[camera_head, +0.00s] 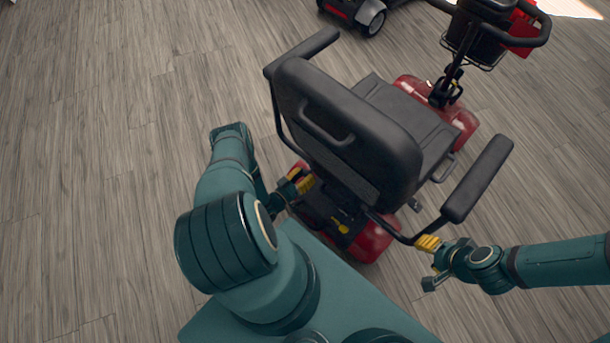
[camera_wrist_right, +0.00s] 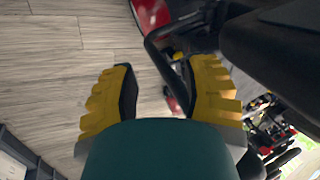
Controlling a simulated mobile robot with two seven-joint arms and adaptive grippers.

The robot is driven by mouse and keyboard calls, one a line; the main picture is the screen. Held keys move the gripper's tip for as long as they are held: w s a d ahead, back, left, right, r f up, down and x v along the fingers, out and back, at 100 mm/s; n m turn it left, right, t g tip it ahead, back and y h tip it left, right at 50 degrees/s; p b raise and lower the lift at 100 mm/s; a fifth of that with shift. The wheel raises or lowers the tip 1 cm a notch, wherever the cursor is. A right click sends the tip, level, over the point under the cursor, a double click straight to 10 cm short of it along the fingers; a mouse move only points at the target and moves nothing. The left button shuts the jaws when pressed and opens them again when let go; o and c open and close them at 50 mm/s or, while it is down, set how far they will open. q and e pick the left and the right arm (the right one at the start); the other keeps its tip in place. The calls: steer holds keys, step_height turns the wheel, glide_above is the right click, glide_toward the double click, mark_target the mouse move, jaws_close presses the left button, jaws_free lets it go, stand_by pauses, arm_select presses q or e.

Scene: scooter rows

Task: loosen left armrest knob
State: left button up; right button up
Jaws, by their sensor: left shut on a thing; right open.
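The mobility scooter's black seat (camera_head: 350,125) faces away from me. Its left armrest (camera_head: 305,52) runs forward along the left side of the backrest. My left gripper (camera_head: 306,184) has its yellow fingers shut at the lower left rear of the seat, by the foot of that armrest. The left armrest knob is hidden by the fingers. My right gripper (camera_head: 428,243) is open beside the bent tube of the right armrest (camera_head: 478,180). In the right wrist view, its fingers (camera_wrist_right: 157,92) are apart, with the black tube (camera_wrist_right: 165,55) close to the right-hand finger.
A red rear cover (camera_head: 372,240) and a yellow lever (camera_head: 341,226) sit below the seat. The tiller with its basket (camera_head: 472,45) stands ahead. Part of another scooter (camera_head: 360,15) shows at the top. The wooden floor (camera_head: 90,130) is clear on the left.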

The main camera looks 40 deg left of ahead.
arm_select(q)
steer(key=n, duration=0.4)
steer(key=shift+n, duration=0.3)
steer(key=n, duration=0.3)
steer(key=shift+f+n, duration=0.1)
steer(key=shift+n, duration=0.3)
steer(key=n, duration=0.3)
steer(key=shift+n, duration=2.1)
steer(key=shift+f, duration=0.1)
steer(key=o, duration=1.2)
steer(key=s, duration=1.2)
steer(key=shift+a, duration=0.4)
